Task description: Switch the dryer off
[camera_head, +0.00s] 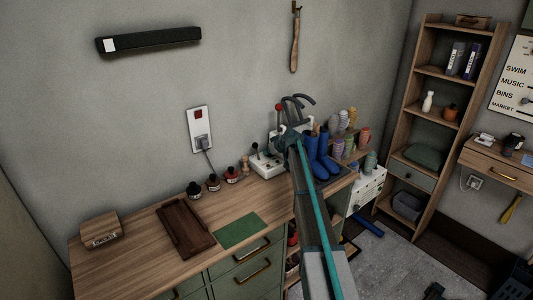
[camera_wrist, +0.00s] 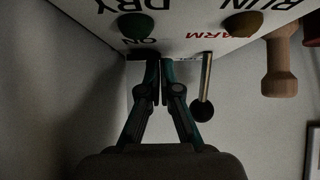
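The dryer's white control box (camera_head: 268,163) stands on the wooden bench, left of a pair of blue boots (camera_head: 322,158). In the wrist view its white panel (camera_wrist: 185,22) is upside down, lettered DRY, RUN, ON and WARM. A green dome (camera_wrist: 135,25) sits by DRY and an olive dome (camera_wrist: 243,24) by RUN. A metal lever with a black ball (camera_wrist: 202,110) is right of my fingers. My gripper (camera_wrist: 160,62) has its fingers almost together, tips at the panel's edge beside ON. A dark part there is mostly hidden. In the head view my arm hides the gripper.
A wall socket (camera_head: 200,130) with a plug and cord is behind the bench. Several small bottles (camera_head: 213,182) stand left of the box. A brown tray (camera_head: 186,228) and green mat (camera_head: 240,231) lie in front. A wooden peg (camera_wrist: 279,65) is right of the lever.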

